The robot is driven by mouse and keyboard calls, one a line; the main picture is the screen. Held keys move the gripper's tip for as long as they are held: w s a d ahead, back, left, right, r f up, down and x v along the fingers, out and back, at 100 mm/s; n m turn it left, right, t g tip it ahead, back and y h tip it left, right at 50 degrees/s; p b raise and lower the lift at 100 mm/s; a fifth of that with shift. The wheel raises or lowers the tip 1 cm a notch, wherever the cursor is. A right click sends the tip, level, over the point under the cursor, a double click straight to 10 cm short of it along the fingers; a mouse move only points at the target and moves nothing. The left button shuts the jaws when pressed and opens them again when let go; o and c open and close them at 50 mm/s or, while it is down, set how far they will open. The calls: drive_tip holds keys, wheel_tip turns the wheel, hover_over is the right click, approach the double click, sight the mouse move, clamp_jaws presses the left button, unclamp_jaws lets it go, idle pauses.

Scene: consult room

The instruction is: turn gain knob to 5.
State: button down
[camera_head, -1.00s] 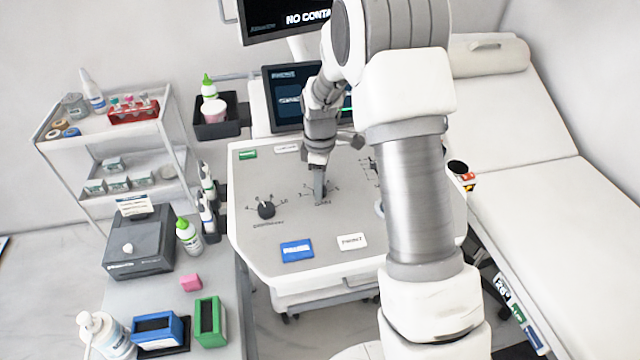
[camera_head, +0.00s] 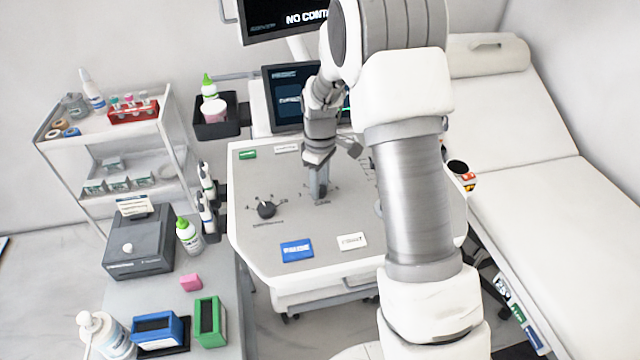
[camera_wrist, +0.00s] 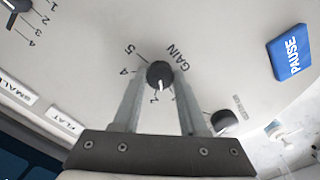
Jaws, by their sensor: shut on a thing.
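The gain knob (camera_wrist: 159,70) is black and round with a white pointer line. In the wrist view it sits between the two fingertips of my gripper (camera_wrist: 160,78), which is shut on it. The pointer aims down in that view, near the printed 2. The 5 and 4 marks show to the upper left of the knob, and the word GAIN to its upper right. The 3 cannot be seen, probably behind a finger. In the head view my gripper (camera_head: 319,198) reaches down to the middle of the grey console panel (camera_head: 290,225) and hides the knob.
Another black knob (camera_head: 266,209) stands left of my gripper on the panel. A blue PAUSE button (camera_head: 297,251) and a white button (camera_head: 352,241) lie near the panel's front edge. A screen (camera_head: 287,95) rises behind the panel. My arm covers the panel's right side.

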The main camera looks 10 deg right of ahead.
drive_tip(key=m, duration=0.7)
drive_tip(key=m+p, duration=0.1)
drive_tip(key=m, duration=0.5)
drive_tip(key=shift+r+m, duration=0.1)
drive_tip(key=shift+m, duration=0.3)
drive_tip(key=m, duration=0.3)
drive_tip(key=shift+m+p, duration=0.3)
drive_tip(key=shift+p, duration=0.1)
drive_tip(key=m+p, duration=0.1)
drive_tip(key=m, duration=0.2)
drive_tip(key=shift+m, duration=0.3)
drive_tip(key=m+p, duration=0.1)
drive_tip(key=m, duration=0.3)
drive_tip(key=shift+p, duration=0.35)
drive_tip(key=shift+m+p, duration=0.45)
drive_tip(key=shift+m, duration=0.85)
drive_tip(key=shift+w, duration=0.1)
drive_tip(key=shift+c, duration=2.2)
unclamp_jaws()
